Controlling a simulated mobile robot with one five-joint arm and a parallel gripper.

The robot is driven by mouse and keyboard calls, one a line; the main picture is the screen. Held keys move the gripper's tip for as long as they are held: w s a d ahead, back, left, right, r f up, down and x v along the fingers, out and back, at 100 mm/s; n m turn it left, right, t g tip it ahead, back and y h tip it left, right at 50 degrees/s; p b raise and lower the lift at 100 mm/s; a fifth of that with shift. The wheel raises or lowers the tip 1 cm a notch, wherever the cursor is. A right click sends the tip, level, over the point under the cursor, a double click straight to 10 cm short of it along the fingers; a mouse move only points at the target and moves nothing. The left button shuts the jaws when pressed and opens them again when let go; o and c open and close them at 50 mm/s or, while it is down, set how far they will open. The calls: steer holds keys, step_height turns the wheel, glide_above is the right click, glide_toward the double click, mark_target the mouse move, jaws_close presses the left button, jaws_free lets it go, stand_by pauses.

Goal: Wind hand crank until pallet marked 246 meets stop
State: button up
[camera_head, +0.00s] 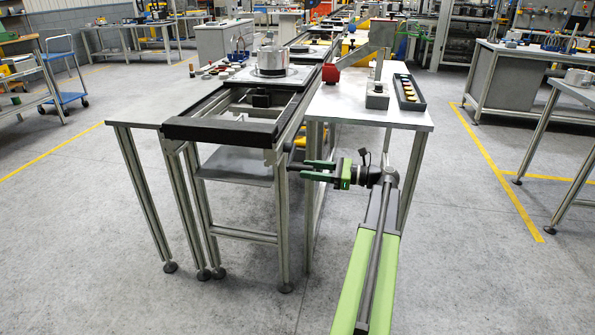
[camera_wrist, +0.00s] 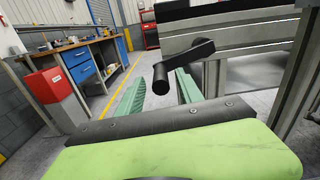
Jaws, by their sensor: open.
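The hand crank (camera_wrist: 188,53) is black and sits on the side of the conveyor frame. Its round grip (camera_wrist: 160,79) points toward the wrist camera. In the head view the crank (camera_head: 292,167) is small, below the near end of the conveyor. My gripper (camera_head: 303,169) is open with green fingers level with the crank. In the wrist view my gripper (camera_wrist: 157,88) shows a finger on each side of the grip; I cannot tell whether they touch it. A pallet (camera_head: 268,76) carrying a silver cylinder rides on the conveyor. Its marking is unreadable, and I cannot make out the stop.
The conveyor's black end bar (camera_head: 220,132) lies above and left of my gripper. A white table (camera_head: 370,108) stands right of the conveyor with a tray (camera_head: 410,93) and a red box (camera_head: 330,74). Open floor lies to the right.

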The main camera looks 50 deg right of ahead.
mark_target(290, 168)
steer(key=shift+x, duration=1.75)
jaws_close()
